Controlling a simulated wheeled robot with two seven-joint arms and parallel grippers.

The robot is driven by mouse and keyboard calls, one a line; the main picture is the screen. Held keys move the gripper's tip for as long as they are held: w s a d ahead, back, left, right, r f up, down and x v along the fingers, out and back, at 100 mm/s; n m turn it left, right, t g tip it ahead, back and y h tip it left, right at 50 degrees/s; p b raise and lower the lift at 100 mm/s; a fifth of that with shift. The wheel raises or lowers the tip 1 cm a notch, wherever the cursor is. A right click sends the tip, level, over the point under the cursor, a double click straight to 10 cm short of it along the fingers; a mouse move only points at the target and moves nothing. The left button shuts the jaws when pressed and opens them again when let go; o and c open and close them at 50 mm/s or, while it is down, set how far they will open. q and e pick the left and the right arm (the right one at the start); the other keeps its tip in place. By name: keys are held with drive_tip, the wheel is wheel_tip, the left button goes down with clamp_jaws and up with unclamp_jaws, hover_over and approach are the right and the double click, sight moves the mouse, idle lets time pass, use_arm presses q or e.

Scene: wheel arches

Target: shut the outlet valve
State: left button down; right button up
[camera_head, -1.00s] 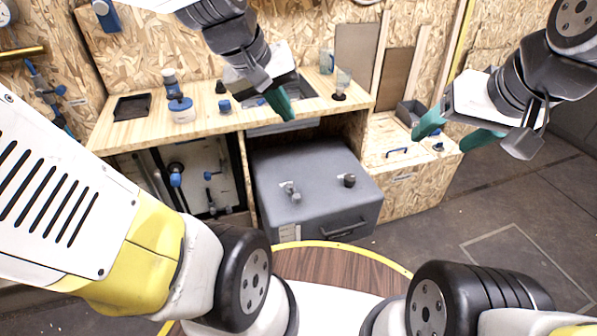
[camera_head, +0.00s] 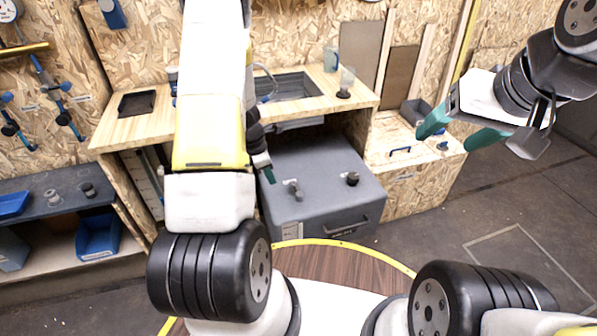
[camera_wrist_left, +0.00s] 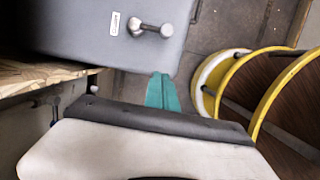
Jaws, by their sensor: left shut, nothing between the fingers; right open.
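A grey box (camera_head: 330,210) stands below the counter. On it are a metal valve fitting (camera_head: 296,191) and a black knob (camera_head: 352,179); no readable label tells me which is the outlet valve. In the left wrist view, a metal T-handle (camera_wrist_left: 150,29) sits on the grey box (camera_wrist_left: 80,30) beside a white label. My left gripper (camera_head: 268,174) is shut and empty, its green fingers at the box's left side, close to the metal fitting. The fingers (camera_wrist_left: 161,92) appear just beyond the box's edge in the wrist view. My right gripper (camera_head: 460,130) is open and empty in the air.
The wooden counter (camera_head: 130,130) holds a black tray (camera_head: 137,103) and a sink (camera_head: 285,88). My left arm hides the piped cabinet. A low shelf (camera_head: 60,190) with blue bins stands left. Floor at right is clear.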

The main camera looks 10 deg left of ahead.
use_arm(q)
drive_tip(key=x, duration=1)
drive_tip(key=shift+s+a+f, duration=0.1)
drive_tip(key=shift+w+d+f, duration=0.1)
drive_tip(key=shift+w+d, duration=0.2)
drive_tip(key=shift+d, duration=0.25)
drive_tip(key=shift+w+d, duration=0.35)
drive_tip(key=shift+d, duration=0.2)
drive_tip(key=shift+w+d, duration=0.4)
drive_tip(key=shift+d, duration=0.25)
drive_tip(key=shift+d, duration=0.1)
